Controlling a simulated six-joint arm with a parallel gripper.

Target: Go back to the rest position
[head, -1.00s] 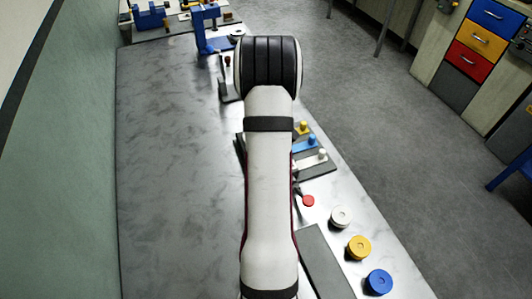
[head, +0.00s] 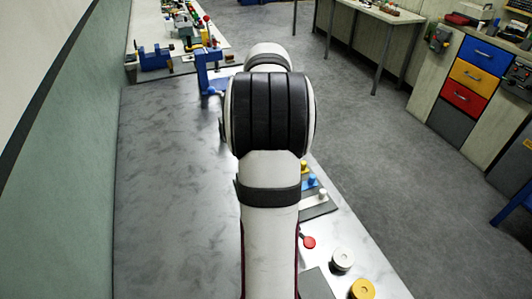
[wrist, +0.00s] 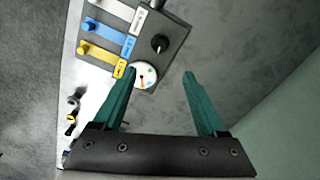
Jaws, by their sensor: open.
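My gripper (wrist: 160,74) is open in the wrist view, with two teal fingers apart and nothing between them. Near the left fingertip is a dark panel (wrist: 172,37) with white, blue and yellow strips, a black knob (wrist: 159,43) and a white dial (wrist: 145,75). I cannot tell how far the fingers are above it. In the head view my arm reaches forward over the metal bench (head: 165,190), and its links hide the gripper and part of the panel.
A white spool (head: 342,259) and a yellow spool (head: 362,290) stand on the bench's right side, near a red disc (head: 309,242). A blue clamp-like stand (head: 205,72) is at the far end. The bench's left side is clear. Drawers (head: 472,75) stand across the floor.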

